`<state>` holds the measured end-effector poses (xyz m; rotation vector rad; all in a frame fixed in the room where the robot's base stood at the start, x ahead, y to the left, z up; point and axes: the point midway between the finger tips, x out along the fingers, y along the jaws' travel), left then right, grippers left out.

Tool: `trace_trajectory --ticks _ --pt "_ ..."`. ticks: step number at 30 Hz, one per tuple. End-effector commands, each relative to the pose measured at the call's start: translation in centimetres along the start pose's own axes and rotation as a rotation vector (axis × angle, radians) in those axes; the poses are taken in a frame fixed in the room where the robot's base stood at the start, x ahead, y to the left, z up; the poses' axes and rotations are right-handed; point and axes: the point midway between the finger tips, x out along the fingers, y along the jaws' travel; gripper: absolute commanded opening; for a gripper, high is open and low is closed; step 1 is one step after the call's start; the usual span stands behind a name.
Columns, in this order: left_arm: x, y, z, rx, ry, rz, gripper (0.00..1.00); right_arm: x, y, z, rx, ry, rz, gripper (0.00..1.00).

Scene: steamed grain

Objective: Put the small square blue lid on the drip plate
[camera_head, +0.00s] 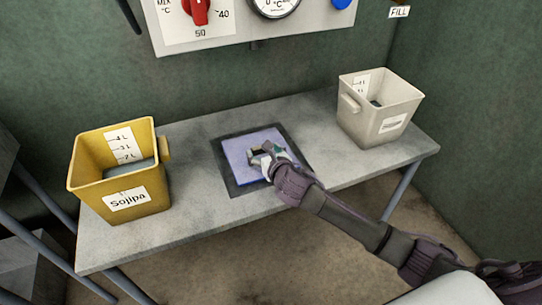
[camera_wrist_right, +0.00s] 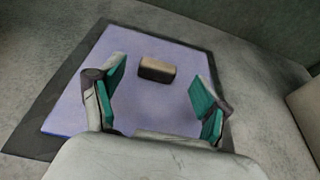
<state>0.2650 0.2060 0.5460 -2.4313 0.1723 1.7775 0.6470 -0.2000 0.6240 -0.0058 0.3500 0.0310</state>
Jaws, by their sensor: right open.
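The square blue lid (camera_head: 238,151) lies on the dark drip plate (camera_head: 220,152) in the middle of the bench, with a dark margin of the plate showing around it. In the right wrist view the lid (camera_wrist_right: 160,112) has a small brown block-like handle (camera_wrist_right: 157,69) on top. My right gripper (camera_head: 262,156) is over the lid. In the right wrist view its teal-padded fingers (camera_wrist_right: 162,92) are open and apart, with nothing between them, and the handle lies beyond them. My left gripper is not in view.
A yellow container (camera_head: 90,168) labelled Sojipa stands on the bench (camera_head: 190,205) at the left. A white container (camera_head: 372,125) stands at the right. A wall panel (camera_head: 235,42) with a red knob and a gauge is above. Bench surface between the containers and plate is clear.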

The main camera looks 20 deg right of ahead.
Motion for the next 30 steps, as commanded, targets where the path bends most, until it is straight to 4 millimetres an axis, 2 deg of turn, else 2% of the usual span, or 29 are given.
trace_trajectory --ticks 2,6,9,12,30 --pt "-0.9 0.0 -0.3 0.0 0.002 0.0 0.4 -2.1 0.0 0.2 -0.003 0.002 0.002 0.76" --pt "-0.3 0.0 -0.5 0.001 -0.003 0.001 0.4 -4.9 0.0 0.2 -0.002 0.001 0.002 0.76" --pt "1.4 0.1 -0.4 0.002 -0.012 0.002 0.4 -6.1 0.0 0.1 -0.001 0.002 0.001 0.76" --pt "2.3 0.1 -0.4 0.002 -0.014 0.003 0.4 -6.9 0.0 0.1 -0.001 0.001 0.0 0.76" --pt "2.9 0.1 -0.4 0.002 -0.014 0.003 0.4 -7.3 0.1 -0.1 0.006 0.002 0.0 0.76"
